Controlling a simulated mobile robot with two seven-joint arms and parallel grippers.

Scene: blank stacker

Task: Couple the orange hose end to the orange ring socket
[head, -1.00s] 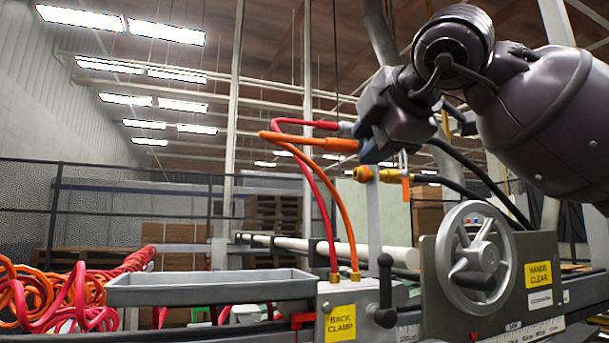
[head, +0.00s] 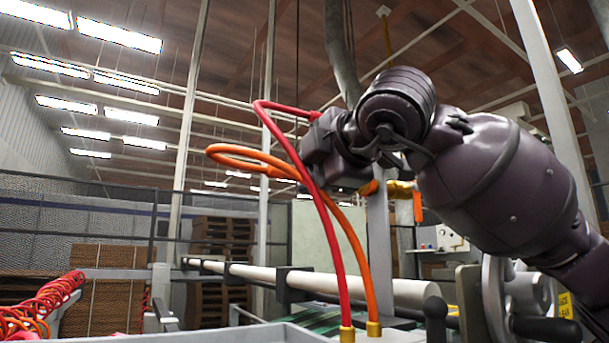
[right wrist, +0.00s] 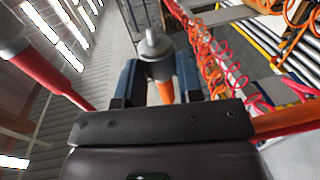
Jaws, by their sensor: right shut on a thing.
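My right gripper (head: 318,160) is in the middle of the head view. In the right wrist view its two dark blue fingers (right wrist: 157,72) are shut on the grey metal fitting of the orange hose end (right wrist: 152,48). The orange hose (head: 228,152) loops left from the gripper and drops to a brass fitting below. The hose end is hidden behind the gripper in the head view. An orange ring (head: 371,188), seemingly the socket, shows partly behind the gripper, by a brass fitting (head: 400,189) at the top of a grey post. My left gripper is not in view.
A red hose (head: 316,195) arches close beside the orange one, and its upper end passes behind my gripper. In the right wrist view a red hose with a grey end (right wrist: 52,82) is at left. A white roller (head: 330,283), handwheel (head: 497,295) and grey tray (head: 270,333) lie below.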

